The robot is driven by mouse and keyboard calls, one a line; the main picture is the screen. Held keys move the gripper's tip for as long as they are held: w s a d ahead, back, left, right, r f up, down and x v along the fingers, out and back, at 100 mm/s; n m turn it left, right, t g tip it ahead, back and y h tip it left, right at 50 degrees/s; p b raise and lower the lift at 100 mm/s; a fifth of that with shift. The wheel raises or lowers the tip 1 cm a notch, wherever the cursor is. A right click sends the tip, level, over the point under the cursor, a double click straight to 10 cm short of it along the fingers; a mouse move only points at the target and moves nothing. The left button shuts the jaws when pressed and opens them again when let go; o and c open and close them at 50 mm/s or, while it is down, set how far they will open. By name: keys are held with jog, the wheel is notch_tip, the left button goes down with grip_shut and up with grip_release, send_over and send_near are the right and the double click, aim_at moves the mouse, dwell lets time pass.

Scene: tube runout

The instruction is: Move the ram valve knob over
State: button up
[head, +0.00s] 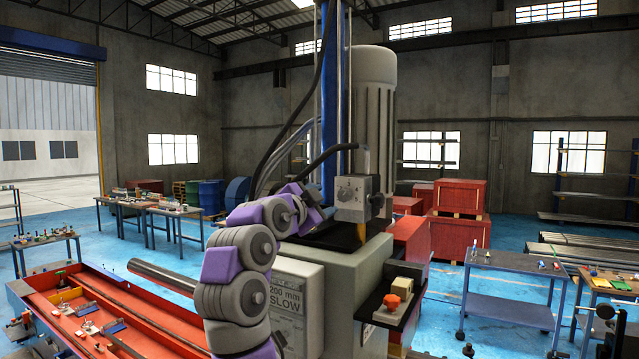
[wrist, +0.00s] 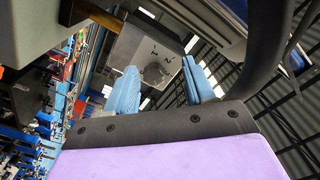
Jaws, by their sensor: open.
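The ram valve appears to be the grey block (head: 352,192) on top of the machine cabinet in the head view. In the wrist view its grey face carries marks that look like digits, and a round dark grey knob (wrist: 154,73) sits on it. My gripper (wrist: 160,67) is open, its two blue fingers apart, with the knob showing between them and beyond their tips. I see no contact, and the gap in depth is hard to judge. In the head view my arm reaches up left of the block; its fingers cannot be made out there.
The cabinet (head: 302,290) reads "200 mm" and "SLOW". An orange knob (head: 391,301) sits on a side bracket. A blue column and hoses rise behind the valve block. A long red tray (head: 60,285) and a steel tube (head: 165,276) lie left. A blue cart (head: 510,300) stands right.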

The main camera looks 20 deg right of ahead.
jog(key=shift+a+r+m, duration=0.1)
jog(key=shift+r+m, duration=0.25)
jog(key=shift+m, duration=0.85)
jog(key=shift+w+p, duration=0.1)
jog(key=shift+p, duration=0.2)
jog(key=shift+p+x, duration=0.45)
jog(key=shift+x, duration=0.55)
jog(key=shift+c, duration=0.4)
grip_shut()
